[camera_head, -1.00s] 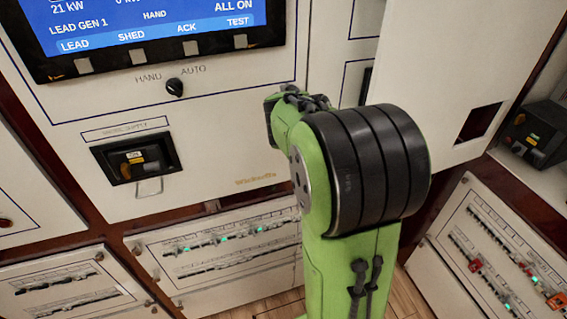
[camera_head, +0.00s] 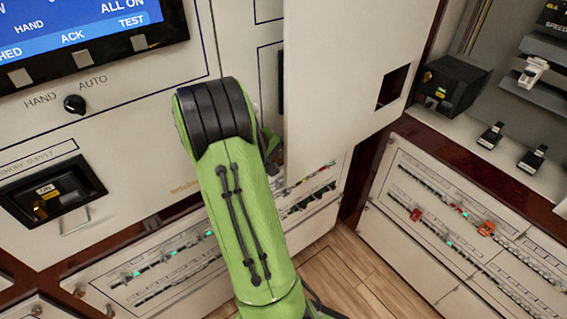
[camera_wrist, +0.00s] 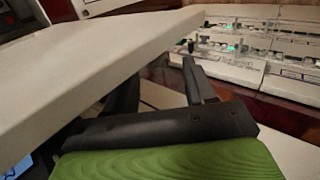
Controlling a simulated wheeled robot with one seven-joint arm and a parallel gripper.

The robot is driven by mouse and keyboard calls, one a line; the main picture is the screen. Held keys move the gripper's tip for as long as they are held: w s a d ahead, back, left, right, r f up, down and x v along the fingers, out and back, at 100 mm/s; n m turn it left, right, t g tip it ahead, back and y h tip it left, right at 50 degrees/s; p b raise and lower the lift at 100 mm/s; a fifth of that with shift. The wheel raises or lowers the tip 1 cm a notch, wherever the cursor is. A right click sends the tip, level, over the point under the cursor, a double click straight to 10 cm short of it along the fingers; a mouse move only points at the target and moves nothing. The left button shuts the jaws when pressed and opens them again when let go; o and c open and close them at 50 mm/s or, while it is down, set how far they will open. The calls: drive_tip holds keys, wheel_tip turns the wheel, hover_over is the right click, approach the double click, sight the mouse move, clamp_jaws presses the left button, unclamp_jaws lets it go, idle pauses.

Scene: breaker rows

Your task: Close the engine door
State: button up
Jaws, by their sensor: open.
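A white door panel (camera_head: 335,85) with a square cutout stands open in front of the right-hand cabinet bay; I take it to be the engine door, though no label on it shows. In the wrist view, a thick pale panel edge (camera_wrist: 100,85), seemingly the same door, crosses from the left. My gripper (camera_wrist: 158,75) is open. Its left finger is partly hidden by the panel, and its right finger stands clear to the right of the edge. I cannot tell whether either finger touches the door. In the head view my arm and the door hide the gripper.
The open bay at right holds a black device (camera_head: 452,85) and small levers (camera_head: 490,135). A breaker panel (camera_head: 455,225) with green lights lies below it. A display (camera_head: 85,35) and a rotary knob (camera_head: 75,104) are on the left cabinet. Wooden floor (camera_head: 345,265) shows below.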

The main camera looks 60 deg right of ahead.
drive_tip(key=x, duration=0.2)
drive_tip(key=shift+s+d+f, duration=0.1)
drive_tip(key=shift+d+f, duration=0.15)
drive_tip(key=shift+f, duration=0.05)
clamp_jaws()
